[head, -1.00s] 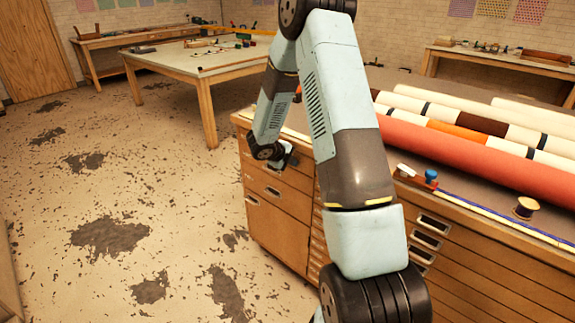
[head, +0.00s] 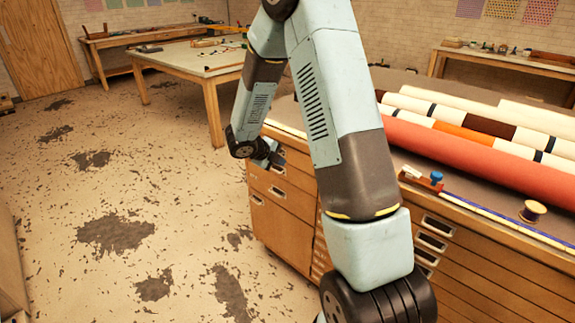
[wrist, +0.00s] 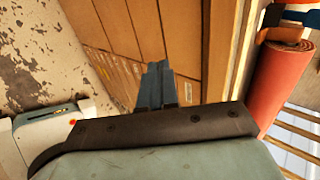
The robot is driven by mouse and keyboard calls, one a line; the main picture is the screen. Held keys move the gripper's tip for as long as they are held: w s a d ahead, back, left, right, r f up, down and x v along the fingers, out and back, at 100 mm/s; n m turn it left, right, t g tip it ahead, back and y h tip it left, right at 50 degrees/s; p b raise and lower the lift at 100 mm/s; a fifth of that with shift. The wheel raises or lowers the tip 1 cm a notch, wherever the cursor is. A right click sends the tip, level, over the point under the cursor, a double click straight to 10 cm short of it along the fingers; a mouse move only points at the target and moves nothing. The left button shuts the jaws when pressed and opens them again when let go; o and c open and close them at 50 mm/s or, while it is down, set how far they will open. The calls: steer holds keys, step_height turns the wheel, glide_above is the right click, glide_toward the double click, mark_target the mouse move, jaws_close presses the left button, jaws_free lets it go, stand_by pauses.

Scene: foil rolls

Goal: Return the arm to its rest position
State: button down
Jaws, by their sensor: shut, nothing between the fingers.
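My arm rises from the bottom middle of the head view, bends at the top and comes down on the left. My gripper (wrist: 157,88) is shut and empty in the wrist view, its fingers side by side in front of the drawer cabinet (wrist: 120,35). In the head view its end is mostly hidden behind my wrist, beside the left end of the drawer cabinet (head: 280,205). I cannot tell how close the fingers are to the wood.
A red roll (head: 480,160) and several pale rolls lie on the cabinet top. A blue-striped strip (head: 495,217) and a spool (head: 532,211) lie near its front edge. A table (head: 190,66) stands behind. The floor on the left is clear.

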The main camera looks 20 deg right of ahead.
steer(key=s+r+m+g+y, duration=0.2)
steer(key=s+r+m, duration=1.5)
steer(key=r+m, duration=0.25)
steer(key=s+a+r+m+t+y, duration=0.1)
steer(key=s+a+r+m+y, duration=0.2)
steer(key=s+m, duration=0.6)
steer(key=s+a+r+m+t+y, duration=0.2)
steer(key=s+r+m, duration=0.3)
steer(key=s+m, duration=0.3)
steer(key=shift+s+a+m+t+y, duration=0.35)
steer(key=shift+a+m+y, duration=0.5)
steer(key=shift+m, duration=1.4)
steer(key=shift+r, duration=0.1)
